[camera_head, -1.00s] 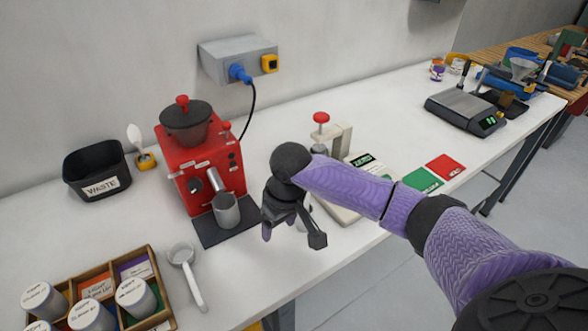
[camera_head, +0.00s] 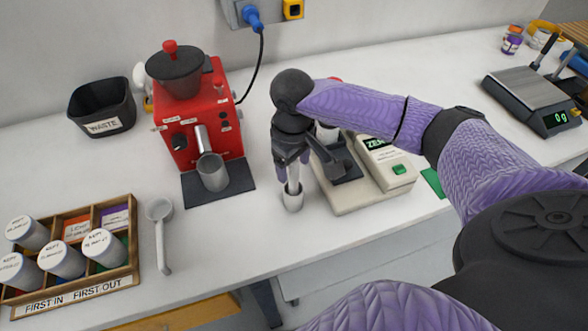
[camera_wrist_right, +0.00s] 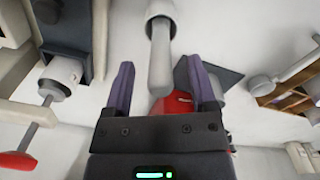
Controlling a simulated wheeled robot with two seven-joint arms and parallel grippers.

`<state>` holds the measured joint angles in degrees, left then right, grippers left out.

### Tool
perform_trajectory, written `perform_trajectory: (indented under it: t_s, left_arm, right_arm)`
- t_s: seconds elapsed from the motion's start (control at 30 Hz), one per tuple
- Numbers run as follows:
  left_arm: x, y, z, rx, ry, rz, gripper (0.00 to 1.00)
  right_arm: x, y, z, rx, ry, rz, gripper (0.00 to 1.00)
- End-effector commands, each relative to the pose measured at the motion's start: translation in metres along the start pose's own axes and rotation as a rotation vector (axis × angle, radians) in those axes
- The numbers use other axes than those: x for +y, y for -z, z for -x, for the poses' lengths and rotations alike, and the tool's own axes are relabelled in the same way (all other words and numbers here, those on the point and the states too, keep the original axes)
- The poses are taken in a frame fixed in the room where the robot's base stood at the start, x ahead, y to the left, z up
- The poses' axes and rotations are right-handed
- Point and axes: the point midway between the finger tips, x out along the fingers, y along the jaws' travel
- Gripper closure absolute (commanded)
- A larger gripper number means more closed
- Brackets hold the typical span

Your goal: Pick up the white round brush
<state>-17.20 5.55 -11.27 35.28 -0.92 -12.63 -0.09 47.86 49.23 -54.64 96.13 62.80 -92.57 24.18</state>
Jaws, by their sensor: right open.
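A white round piece with an upright pale handle, which I take for the white round brush (camera_head: 292,198), stands on the white bench right of the red grinder. In the right wrist view, the brush (camera_wrist_right: 160,55) shows its rounded handle between the two fingers, with a gap on each side. My right gripper (camera_head: 291,172) is open and points down over it; its fingers hide part of the handle in the head view. The right gripper (camera_wrist_right: 160,78) holds nothing. My left gripper is in neither view.
The red grinder (camera_head: 221,125) with a grey cup (camera_head: 212,172) stands left of the gripper. A pale press (camera_head: 356,196) is close on the right. A scoop (camera_head: 161,240) and a wooden jar tray (camera_head: 133,262) lie further left. Bench between scoop and brush is clear.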

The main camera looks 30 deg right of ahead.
Motion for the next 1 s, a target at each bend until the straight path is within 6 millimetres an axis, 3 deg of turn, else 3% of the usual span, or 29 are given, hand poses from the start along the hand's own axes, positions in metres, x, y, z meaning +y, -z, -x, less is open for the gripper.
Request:
perform_trajectory:
  t_s: [0.1,0.33,0.67,1.0]
  left_arm:
    - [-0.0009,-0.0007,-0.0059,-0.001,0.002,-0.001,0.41]
    - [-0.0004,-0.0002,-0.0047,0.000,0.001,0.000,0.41]
    - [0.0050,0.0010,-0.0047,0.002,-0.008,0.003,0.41]
    - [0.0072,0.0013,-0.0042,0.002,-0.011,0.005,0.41]
  right_arm:
    - [0.0001,-0.0008,-0.0166,-0.002,0.000,0.000,0.27]
    - [0.0002,-0.0007,-0.0166,0.000,-0.001,0.001,0.29]
    - [0.0002,-0.0007,-0.0164,0.000,-0.001,0.000,0.99]
    - [0.0003,-0.0006,-0.0151,0.000,-0.001,0.000,1.00]
